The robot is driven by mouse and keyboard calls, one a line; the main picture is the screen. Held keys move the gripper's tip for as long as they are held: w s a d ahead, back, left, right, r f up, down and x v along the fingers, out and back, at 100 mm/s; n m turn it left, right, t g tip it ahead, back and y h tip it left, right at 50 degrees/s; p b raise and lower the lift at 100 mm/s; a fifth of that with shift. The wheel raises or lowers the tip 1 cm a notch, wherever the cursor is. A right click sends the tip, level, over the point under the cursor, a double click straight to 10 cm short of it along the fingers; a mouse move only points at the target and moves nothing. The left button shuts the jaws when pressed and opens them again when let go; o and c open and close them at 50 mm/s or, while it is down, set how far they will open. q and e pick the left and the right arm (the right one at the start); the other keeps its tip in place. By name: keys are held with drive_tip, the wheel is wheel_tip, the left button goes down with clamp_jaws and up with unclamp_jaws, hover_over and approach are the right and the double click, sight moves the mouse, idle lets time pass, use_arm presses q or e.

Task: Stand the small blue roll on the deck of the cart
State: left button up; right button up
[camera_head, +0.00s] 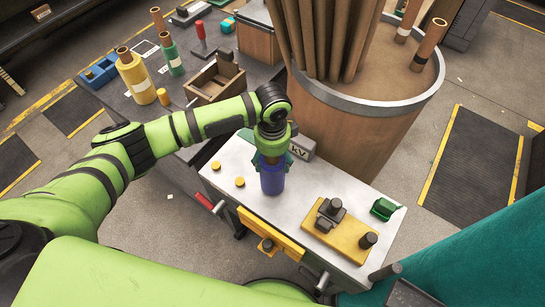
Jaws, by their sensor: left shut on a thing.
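My left gripper (272,158) points down and is shut on the upper part of the small blue roll (272,181). The roll is upright, and its top is partly hidden by the fingers. It is over the pale top (225,172), which looks like the cart's deck. I cannot tell whether its bottom touches that surface or is slightly above it. My right gripper is not in view.
A yellow block with dark fittings (340,228) and a green piece (383,209) lie on the pale top's right part. A large round bin of tall rolls (365,125) stands behind. A yellow roll (137,78) and a green roll (172,54) stand on the dark bench.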

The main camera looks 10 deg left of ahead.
use_arm(q)
drive_tip(key=shift+f, duration=0.4)
drive_tip(key=o, duration=1.5)
wheel_tip(320, 180, up, 12)
drive_tip(key=shift+f, duration=0.1)
